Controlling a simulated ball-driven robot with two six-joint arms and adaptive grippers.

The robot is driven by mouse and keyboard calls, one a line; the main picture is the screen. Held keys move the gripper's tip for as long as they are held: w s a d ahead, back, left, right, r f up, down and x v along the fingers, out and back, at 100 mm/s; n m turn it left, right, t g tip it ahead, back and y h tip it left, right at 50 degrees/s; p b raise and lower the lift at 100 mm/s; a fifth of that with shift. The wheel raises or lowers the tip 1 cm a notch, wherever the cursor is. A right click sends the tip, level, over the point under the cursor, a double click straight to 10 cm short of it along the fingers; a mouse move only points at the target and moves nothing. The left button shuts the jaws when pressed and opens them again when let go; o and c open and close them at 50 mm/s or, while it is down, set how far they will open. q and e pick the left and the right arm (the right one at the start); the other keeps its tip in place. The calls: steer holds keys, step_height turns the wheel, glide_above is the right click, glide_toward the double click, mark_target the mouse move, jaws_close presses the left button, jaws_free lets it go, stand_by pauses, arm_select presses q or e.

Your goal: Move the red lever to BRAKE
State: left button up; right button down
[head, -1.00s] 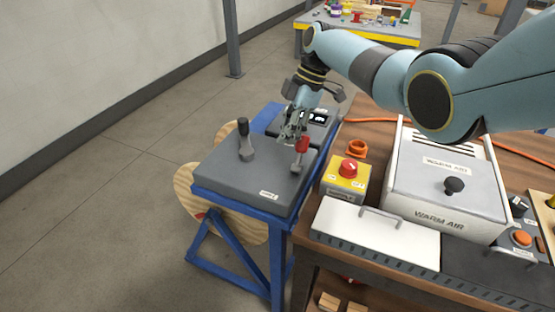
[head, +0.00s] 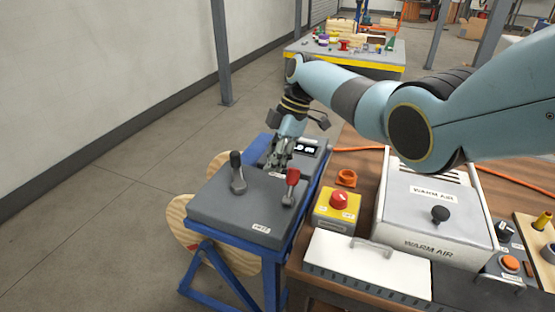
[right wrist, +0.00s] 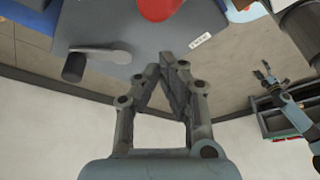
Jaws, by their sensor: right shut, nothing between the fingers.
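The red lever (head: 292,176) stands near the right edge of a dark grey panel (head: 225,211) in the head view. Its red grip also shows at the top of the right wrist view (right wrist: 158,8). My right gripper (head: 274,165) is shut and empty, just behind and left of the red grip, with a small apparent gap. Its fingertips meet in the right wrist view (right wrist: 173,62). A white label (head: 261,228) lies near the panel's front edge; its writing is too small to read. My left gripper (right wrist: 265,72) shows small at the right of the right wrist view, fingers apart.
A black-handled lever (head: 237,172) stands left of the red one. Right of the panel are a yellow box with a red knob (head: 338,201), an orange ring (head: 346,178) and a warm-air unit (head: 425,230). Open floor lies left of the panel.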

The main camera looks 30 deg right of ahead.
steer(key=w+d+r+b, duration=0.1)
steer(key=w+d+r, duration=0.2)
steer(key=r, duration=0.5)
steer(key=shift+d+b, duration=0.4)
steer(key=shift+d, duration=0.15)
